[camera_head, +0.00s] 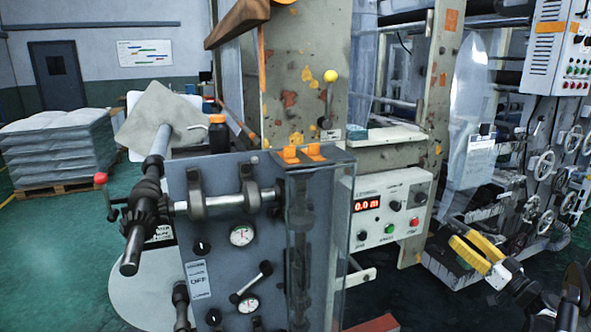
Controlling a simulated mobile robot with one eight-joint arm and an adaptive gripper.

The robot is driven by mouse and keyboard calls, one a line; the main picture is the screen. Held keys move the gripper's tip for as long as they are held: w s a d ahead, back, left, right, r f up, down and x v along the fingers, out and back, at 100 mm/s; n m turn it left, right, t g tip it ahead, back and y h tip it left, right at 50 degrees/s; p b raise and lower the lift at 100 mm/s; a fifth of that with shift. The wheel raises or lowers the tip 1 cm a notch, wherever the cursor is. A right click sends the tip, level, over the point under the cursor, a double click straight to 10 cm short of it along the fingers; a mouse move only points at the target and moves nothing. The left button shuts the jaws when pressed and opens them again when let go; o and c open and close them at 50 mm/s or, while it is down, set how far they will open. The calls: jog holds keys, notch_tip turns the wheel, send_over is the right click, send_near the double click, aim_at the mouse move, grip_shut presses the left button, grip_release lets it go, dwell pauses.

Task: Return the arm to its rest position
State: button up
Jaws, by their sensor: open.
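My arm comes in at the lower right edge, with its dark links partly cut off by the frame. My gripper (470,250) has yellow fingers and points left and slightly up. It is open, and I see nothing held in it. It is in front of the machine's lower right part, to the right of the control box (393,208) with the red "0.0 m" display. The fingers look clear of the box. How close they are to the machine behind cannot be told.
A grey machine panel (190,270) with gauges, knobs and a shaft (225,202) stands in front. Valve handwheels (541,165) and a switch cabinet (556,50) are at right. A pallet of sacks (52,150) stands far left. Green floor (50,250) is open at left.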

jog(key=a+r+g, duration=0.3)
jog(key=a, duration=0.4)
jog(key=a+r+g, duration=0.2)
jog(key=a, duration=0.6)
jog(key=s+a+r+m+g+h, duration=0.15)
jog(key=s+a+g, duration=0.25)
jog(key=s+a, duration=0.6)
jog(key=s+a+f+m+g+h, duration=0.1)
jog(key=s+f+h, duration=0.1)
jog(key=s, duration=0.6)
jog(key=s+a+f+g+h, duration=0.1)
jog(key=s+a+f+h, duration=0.1)
jog(key=s, duration=0.7)
jog(key=s+a+f+m+h, duration=0.1)
jog(key=s+a+f+h, duration=0.1)
jog(key=s, duration=0.6)
jog(key=shift+s+a+m+g+h, duration=0.25)
jog(key=shift+m+g+h, duration=0.1)
jog(key=shift+g+h, duration=0.1)
